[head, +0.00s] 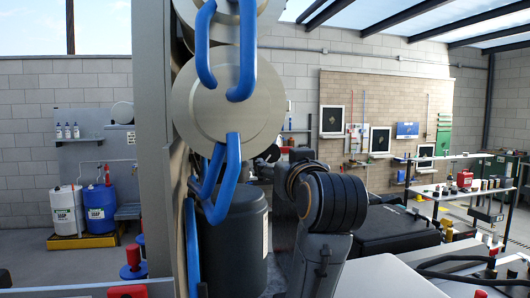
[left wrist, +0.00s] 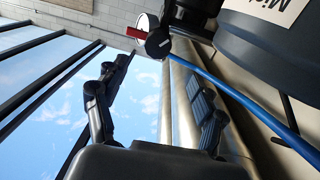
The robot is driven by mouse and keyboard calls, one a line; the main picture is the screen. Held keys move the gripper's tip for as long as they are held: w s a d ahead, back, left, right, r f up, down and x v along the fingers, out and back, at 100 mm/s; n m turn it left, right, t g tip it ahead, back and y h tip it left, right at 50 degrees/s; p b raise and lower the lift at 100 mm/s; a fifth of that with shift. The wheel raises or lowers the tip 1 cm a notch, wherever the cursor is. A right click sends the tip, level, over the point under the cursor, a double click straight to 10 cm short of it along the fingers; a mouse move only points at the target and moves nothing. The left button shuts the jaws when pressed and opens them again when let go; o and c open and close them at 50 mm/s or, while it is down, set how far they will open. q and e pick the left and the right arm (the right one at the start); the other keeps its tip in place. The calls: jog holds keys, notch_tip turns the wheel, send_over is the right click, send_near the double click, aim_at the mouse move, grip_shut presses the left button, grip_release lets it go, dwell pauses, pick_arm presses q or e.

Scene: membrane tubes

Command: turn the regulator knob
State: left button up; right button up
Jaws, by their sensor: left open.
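In the left wrist view a round black knob-like part (left wrist: 158,43) with a red piece (left wrist: 137,32) and a white round face (left wrist: 146,22) beside it sits at the upper middle. I cannot tell for sure that it is the regulator knob. My left gripper (left wrist: 160,70) is open, its two dark fingers spread in the left wrist view, with nothing seen between them but background and a shiny metal tube (left wrist: 182,95). The black part lies beyond the fingertips, apart from them. The head view does not clearly show my left gripper. My right gripper is in neither view.
Large metal end caps (head: 228,104) with blue hoses (head: 247,50) fill the head view's left middle. A dark tank (head: 235,240) stands below them. Red-topped valve handles (head: 133,257) are at lower left. A blue hose (left wrist: 250,105) also crosses the left wrist view.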

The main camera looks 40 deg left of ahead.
aim_at(271, 152)
pick_arm(q)
jog(key=p+x, duration=0.1)
jog(key=x, duration=0.2)
jog(key=p+x, duration=0.2)
jog(key=x, duration=0.1)
jog(key=r+p+x, duration=0.1)
jog(key=x, duration=0.3)
jog(key=shift+d, duration=0.1)
jog(key=shift+p+x, duration=0.6)
jog(key=shift+x, duration=0.5)
jog(key=shift+w+f, duration=0.15)
jog(key=shift+w, duration=0.1)
jog(key=shift+a, duration=0.2)
jog(key=c, duration=1.1)
jog(key=shift+c, duration=0.2)
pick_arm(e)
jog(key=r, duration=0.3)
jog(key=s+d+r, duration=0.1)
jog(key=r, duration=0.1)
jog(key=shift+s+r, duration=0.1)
